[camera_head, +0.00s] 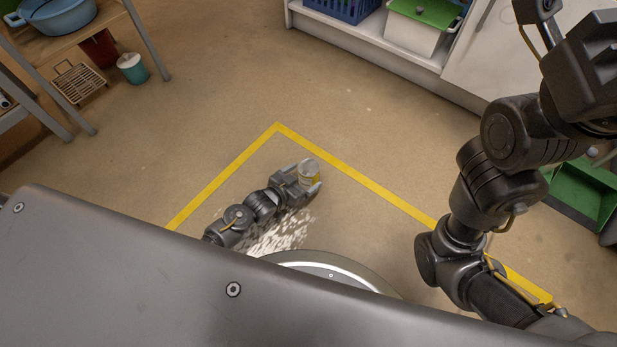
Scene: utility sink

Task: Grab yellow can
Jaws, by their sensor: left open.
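The fingers hide part of the can's lower side. I cannot tell whether they touch it, or whether the can rests on the floor. My right arm fills the right side, and its gripper does not show.
Yellow tape (350,172) marks a corner on the bare brown floor. A wooden table with a blue basin (58,16) stands upper left, with a teal cup (132,68) and wire rack (79,83) below. A white shelf is at the back, a green bin (582,192) at right.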

